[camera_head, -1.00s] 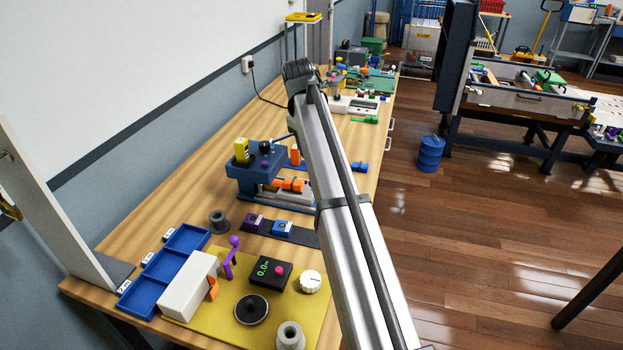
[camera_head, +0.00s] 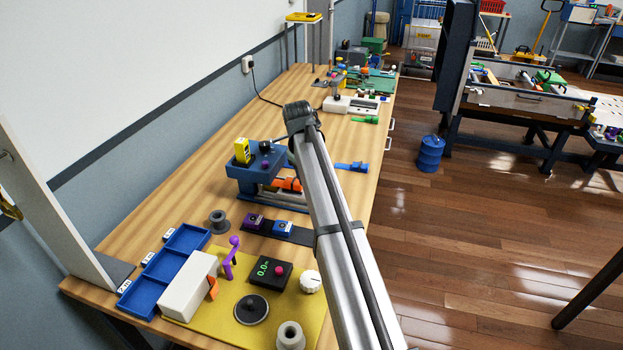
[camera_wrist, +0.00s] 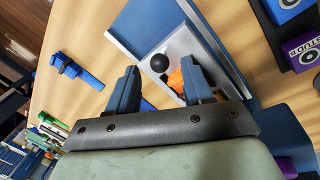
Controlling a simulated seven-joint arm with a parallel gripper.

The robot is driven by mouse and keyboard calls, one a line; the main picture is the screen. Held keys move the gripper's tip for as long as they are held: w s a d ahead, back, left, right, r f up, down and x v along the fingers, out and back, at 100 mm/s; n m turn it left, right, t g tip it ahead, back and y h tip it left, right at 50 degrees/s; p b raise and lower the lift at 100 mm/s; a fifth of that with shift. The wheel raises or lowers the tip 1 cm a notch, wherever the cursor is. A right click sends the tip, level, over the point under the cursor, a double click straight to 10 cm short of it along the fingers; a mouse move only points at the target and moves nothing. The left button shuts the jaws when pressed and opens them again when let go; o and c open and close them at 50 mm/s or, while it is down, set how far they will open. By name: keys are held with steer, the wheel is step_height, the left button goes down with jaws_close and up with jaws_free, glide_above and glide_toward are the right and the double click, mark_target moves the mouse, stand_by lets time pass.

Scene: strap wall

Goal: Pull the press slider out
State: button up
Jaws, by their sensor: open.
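The press (camera_head: 258,167) is a blue machine on the wooden bench, left of my arm in the head view. An orange block (camera_head: 288,184) shows low on its right side, partly hidden by my arm. In the wrist view, the orange block (camera_wrist: 177,80) lies on a light grey slider tray (camera_wrist: 181,46) between blue rails. A black ball knob (camera_wrist: 159,62) stands at the tray's near end. My gripper (camera_wrist: 160,66) is open, its two dark blue fingers on either side of the knob in the picture. I cannot tell whether they touch it. The head view hides the gripper behind my arm.
A purple box (camera_head: 254,220) and a blue box (camera_head: 283,228) sit on a dark strip before the press. A yellow mat (camera_head: 190,318) with several devices and blue trays (camera_head: 149,289) lie nearer. A blue clamp-like part (camera_head: 352,167) lies right of my arm.

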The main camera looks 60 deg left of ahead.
steer(key=shift+w+f, duration=0.2)
steer(key=shift+f, duration=0.75)
steer(key=shift+c, duration=0.2)
jaws_close()
